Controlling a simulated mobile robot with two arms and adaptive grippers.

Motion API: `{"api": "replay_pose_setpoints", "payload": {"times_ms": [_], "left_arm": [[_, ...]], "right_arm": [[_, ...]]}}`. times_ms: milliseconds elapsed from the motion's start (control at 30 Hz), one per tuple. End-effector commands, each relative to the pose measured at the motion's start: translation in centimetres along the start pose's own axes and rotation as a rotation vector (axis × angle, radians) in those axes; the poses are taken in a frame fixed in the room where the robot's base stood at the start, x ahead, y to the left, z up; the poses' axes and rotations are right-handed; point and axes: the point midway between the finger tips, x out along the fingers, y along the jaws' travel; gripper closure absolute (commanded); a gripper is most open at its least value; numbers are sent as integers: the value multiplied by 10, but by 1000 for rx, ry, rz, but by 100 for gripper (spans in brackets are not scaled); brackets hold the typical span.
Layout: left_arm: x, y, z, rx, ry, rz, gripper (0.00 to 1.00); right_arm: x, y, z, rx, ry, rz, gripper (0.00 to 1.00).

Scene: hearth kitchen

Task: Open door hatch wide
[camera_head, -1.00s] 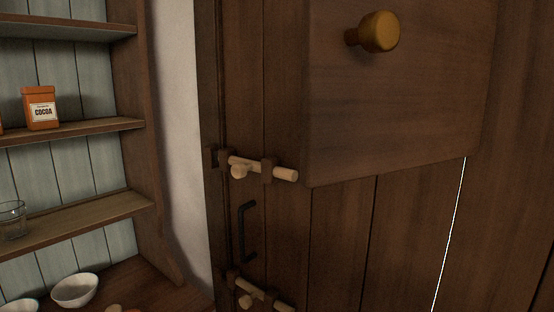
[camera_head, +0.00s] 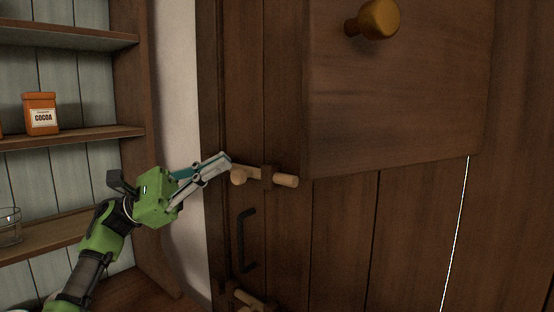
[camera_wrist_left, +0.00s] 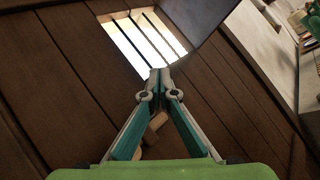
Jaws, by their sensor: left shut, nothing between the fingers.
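The door hatch (camera_head: 400,95) is a dark wooden panel with a round brass-coloured knob (camera_head: 378,18), at the upper middle of the head view. In the left wrist view the hatch (camera_wrist_left: 208,28) stands swung out beside a bright barred opening (camera_wrist_left: 142,42) in the door. My left gripper (camera_head: 226,160) is shut and empty, below and left of the hatch. Its tips (camera_wrist_left: 160,75) show in the wrist view. They are close to the left end of the upper wooden bolt (camera_head: 283,180); I cannot tell whether they touch it. My right gripper is not in view.
The plank door (camera_head: 340,230) carries a black pull handle (camera_head: 242,240) and a lower wooden bolt (camera_head: 247,296). Shelves (camera_head: 70,137) at the left hold an orange cocoa tin (camera_head: 41,113) and a glass (camera_head: 10,226). A pale wall strip (camera_head: 180,90) separates shelves and door.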

Motion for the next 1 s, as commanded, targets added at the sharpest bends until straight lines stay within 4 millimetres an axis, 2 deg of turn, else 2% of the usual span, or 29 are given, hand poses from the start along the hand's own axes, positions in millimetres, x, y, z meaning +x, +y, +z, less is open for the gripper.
{"api": "replay_pose_setpoints", "payload": {"times_ms": [33,100,200,300,400,567,667,1000], "left_arm": [[14,-10,32,158,3,-110,100],[28,-26,65,354,4,-248,100],[36,-47,96,572,0,-405,100],[39,-60,114,709,-6,-506,100],[40,-66,121,773,-9,-555,100],[50,-73,121,786,-12,-568,100],[63,-81,118,784,-14,-568,100],[128,-115,106,781,-15,-565,100]], "right_arm": [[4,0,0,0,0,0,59],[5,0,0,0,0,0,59],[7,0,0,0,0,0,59],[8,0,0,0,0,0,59],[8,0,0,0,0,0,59],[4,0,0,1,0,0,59],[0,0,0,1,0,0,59],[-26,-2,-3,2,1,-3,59]]}}
